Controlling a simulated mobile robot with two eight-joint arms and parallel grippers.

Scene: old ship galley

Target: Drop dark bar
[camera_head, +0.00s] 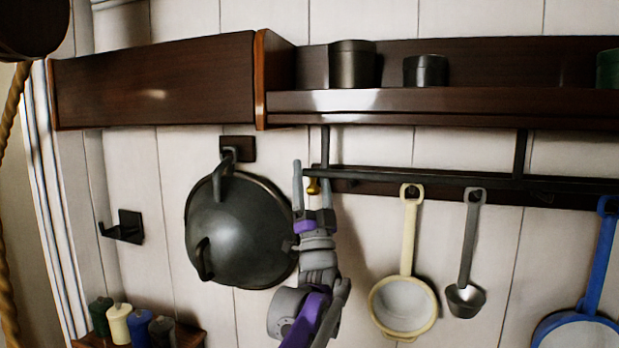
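The dark bar (430,175) runs level along the wall below the shelf, held by dark upright posts. Its left end is by my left gripper, with a small brass piece (313,186) just under it. My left gripper (312,178) points up at this end, fingers apart, with the brass piece showing between them. I cannot tell whether the fingers touch the bar or the brass piece. My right gripper is not in view.
A dark pan (235,230) hangs close left of my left gripper. Tins stand on the shelf (430,104) above. Small bottles (118,325) stand lower left.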

